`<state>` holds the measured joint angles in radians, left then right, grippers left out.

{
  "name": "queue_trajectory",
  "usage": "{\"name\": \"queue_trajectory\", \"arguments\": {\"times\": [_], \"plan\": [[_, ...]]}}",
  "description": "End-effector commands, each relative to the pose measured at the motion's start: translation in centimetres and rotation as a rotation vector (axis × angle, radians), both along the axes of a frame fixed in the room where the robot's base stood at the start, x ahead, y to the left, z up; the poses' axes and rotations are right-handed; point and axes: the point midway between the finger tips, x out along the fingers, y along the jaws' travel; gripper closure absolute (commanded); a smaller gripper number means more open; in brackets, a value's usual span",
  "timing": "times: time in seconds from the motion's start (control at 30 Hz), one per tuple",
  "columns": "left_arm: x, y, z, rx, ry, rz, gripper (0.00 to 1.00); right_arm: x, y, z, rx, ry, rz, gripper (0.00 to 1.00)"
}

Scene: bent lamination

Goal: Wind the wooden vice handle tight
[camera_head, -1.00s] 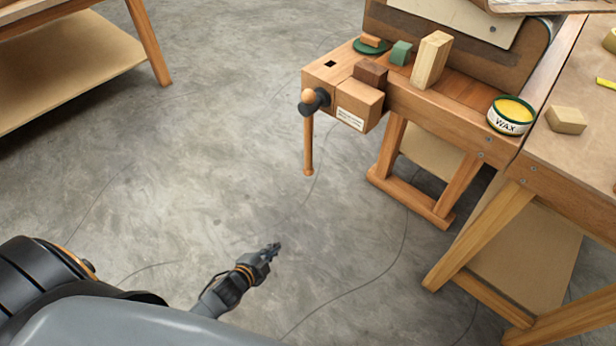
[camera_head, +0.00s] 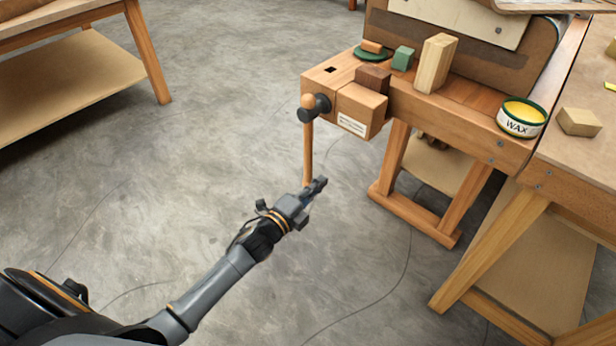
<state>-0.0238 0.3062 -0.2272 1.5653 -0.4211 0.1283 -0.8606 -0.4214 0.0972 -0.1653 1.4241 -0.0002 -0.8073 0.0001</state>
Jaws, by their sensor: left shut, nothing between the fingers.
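The wooden vice handle (camera_head: 308,155) hangs straight down from the dark screw hub (camera_head: 314,107) at the front of the vice. A round wooden knob tops it. The vice jaw (camera_head: 360,110) is a wooden block with a paper label, at the left end of the workbench. My left gripper (camera_head: 316,188) is shut and empty, at the lower end of the handle. It hides the handle's bottom tip; I cannot tell whether it touches it. My right gripper is not in view.
The workbench (camera_head: 450,105) carries wood blocks, a green block (camera_head: 403,58) and a wax tin (camera_head: 521,117). Another bench (camera_head: 575,185) stands at the right, and a table with a shelf (camera_head: 65,85) at the upper left. The floor between is clear.

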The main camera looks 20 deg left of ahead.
Motion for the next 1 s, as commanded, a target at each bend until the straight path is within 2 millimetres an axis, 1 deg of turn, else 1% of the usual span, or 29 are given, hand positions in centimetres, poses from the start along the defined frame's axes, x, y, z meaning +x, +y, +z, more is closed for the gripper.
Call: {"name": "queue_trajectory", "arguments": {"times": [0.03, 0.1, 0.3, 0.87, 1.0], "plan": [[0.5, 0.9, -0.1, 0.005, 0.0, 0.001, 1.0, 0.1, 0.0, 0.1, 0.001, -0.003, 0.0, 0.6], [1.0, 1.8, 0.0, 0.004, 0.0, 0.001, 1.0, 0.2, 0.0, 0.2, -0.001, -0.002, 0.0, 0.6], [1.8, 3.2, -0.1, 0.001, 0.001, -0.001, 1.0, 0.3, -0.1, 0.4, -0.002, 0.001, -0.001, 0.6], [2.0, 3.8, -0.2, 0.016, -0.005, 0.0, 1.0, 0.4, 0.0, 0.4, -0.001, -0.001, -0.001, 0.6], [2.3, 4.4, -0.3, 0.051, -0.018, 0.001, 1.0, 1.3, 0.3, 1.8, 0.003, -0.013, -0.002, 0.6]]}}
